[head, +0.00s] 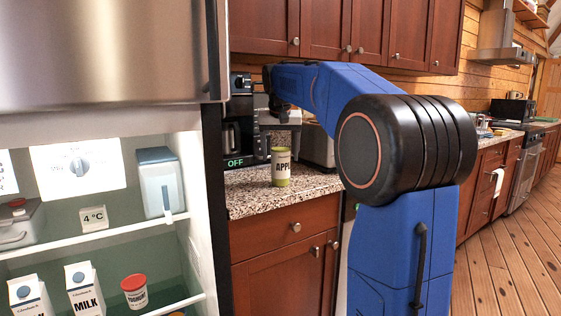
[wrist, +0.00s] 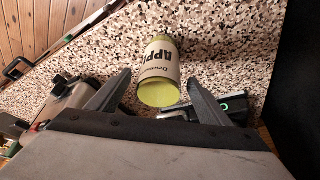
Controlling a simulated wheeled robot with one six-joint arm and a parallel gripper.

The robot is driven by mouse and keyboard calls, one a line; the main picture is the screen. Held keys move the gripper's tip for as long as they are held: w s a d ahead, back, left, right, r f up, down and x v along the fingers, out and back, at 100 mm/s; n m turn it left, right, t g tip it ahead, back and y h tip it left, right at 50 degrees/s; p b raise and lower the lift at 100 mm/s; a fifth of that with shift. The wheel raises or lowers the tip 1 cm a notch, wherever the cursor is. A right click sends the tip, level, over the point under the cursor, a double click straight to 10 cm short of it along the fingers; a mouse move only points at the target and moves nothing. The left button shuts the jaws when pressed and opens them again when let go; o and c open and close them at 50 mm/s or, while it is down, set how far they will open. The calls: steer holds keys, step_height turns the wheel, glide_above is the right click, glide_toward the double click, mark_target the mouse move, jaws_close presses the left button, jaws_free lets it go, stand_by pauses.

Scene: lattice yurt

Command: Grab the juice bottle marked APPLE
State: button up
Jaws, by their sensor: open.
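The juice bottle marked APPLE (head: 281,168) stands upright on the speckled counter, a short green-yellow container with a pale label. It also shows in the wrist view (wrist: 160,70), with its label upside down and its round yellow-green end towards the camera. My gripper (wrist: 160,85) is open, with one dark finger on each side of the bottle's near end in the picture. Whether the fingers touch the bottle or are still above it I cannot tell. In the head view my wrist and gripper are partly hidden behind my blue arm, above and behind the bottle.
A coffee maker (head: 238,130) with an OFF display stands left of the bottle. A toaster-like metal appliance (head: 318,150) is close on the right. At left, an open fridge (head: 110,238) holds milk cartons (head: 84,290) and a yoghurt tub (head: 134,290). The counter's front strip (head: 250,200) is clear.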

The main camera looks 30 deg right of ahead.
steer(key=shift+f, duration=0.3)
steer(key=c, duration=1.6)
